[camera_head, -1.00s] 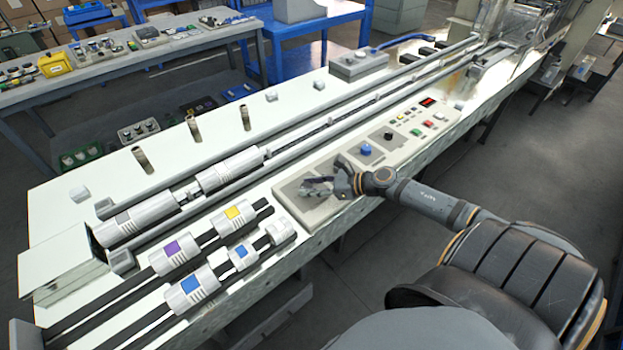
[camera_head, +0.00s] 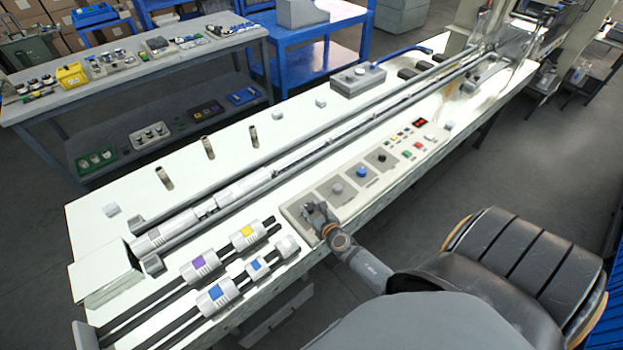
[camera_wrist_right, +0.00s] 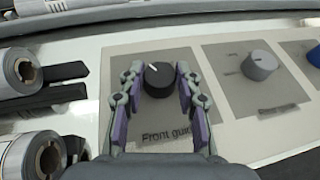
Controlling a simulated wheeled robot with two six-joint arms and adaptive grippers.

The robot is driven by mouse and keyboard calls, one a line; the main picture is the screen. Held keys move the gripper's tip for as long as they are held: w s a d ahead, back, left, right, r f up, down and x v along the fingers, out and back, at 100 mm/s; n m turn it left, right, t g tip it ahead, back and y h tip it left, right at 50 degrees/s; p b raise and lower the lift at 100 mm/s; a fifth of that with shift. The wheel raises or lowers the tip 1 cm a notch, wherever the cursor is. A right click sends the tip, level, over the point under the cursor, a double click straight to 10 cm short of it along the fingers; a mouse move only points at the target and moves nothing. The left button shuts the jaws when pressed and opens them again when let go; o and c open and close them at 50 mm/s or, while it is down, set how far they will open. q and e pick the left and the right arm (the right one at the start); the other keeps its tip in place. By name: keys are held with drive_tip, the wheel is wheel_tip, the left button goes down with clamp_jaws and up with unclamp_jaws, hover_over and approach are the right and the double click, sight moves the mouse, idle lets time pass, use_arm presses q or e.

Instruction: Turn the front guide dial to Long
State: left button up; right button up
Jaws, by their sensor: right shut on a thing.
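The front guide dial (camera_wrist_right: 158,80) is a black knob with a white pointer line. In the right wrist view the line points up and slightly left. Its plate carries the label "Front guide", cut off at the end by my finger. My right gripper (camera_wrist_right: 158,84) is shut on the dial, with one finger on each side of it. In the head view my right gripper (camera_head: 316,212) is at the left end of the control panel (camera_head: 312,191) and hides the dial. Position markings around the dial are not legible. My left gripper is not in view.
A grey dial (camera_wrist_right: 259,65) sits just right of the front guide dial, and a blue dial (camera_head: 362,172) and a black dial (camera_head: 382,157) follow. Rollers with coloured labels, such as the purple-labelled one (camera_head: 201,264), lie left of the panel. Long rails run behind it.

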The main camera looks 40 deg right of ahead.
drive_tip(key=shift+m+h, duration=0.4)
drive_tip(key=shift+h, duration=0.1)
drive_tip(key=o, duration=1.2)
drive_tip(key=shift+c, duration=0.2)
drive_tip(key=v, duration=1.2)
drive_tip(key=shift+r, duration=0.1)
